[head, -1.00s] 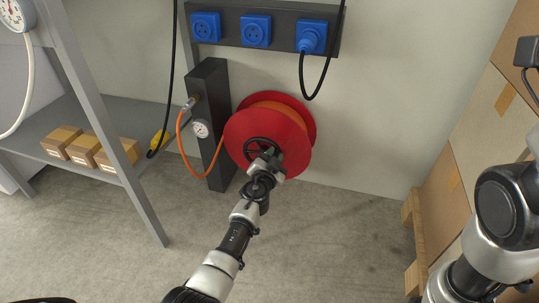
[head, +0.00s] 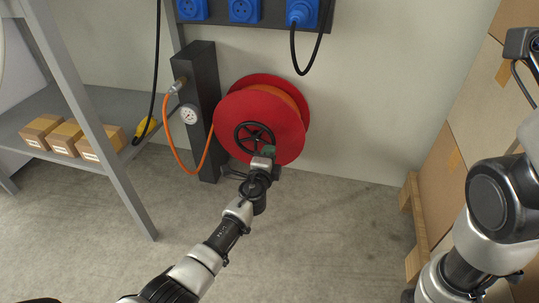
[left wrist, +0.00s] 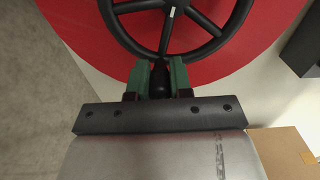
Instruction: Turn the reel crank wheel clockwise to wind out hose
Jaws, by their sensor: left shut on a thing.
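The red hose reel (head: 232,108) stands against the wall, with a black spoked crank wheel (head: 239,130) on its front face. In the left wrist view the crank wheel (left wrist: 207,18) fills the top, and one spoke carries a white mark. My left gripper (head: 268,153) is at the lower right of the wheel's rim. In the left wrist view its green fingers (left wrist: 159,76) are shut on a dark crank handle (left wrist: 159,84) at the rim. The orange hose (head: 171,145) runs from the reel to a dark post. My right gripper is out of view.
The dark post (head: 203,90) with a gauge (head: 189,114) stands just left of the reel. A grey shelf (head: 104,102) with small boxes (head: 66,137) is farther left. Large cardboard boxes (head: 476,125) on a pallet (head: 416,225) are at right. The floor between is clear.

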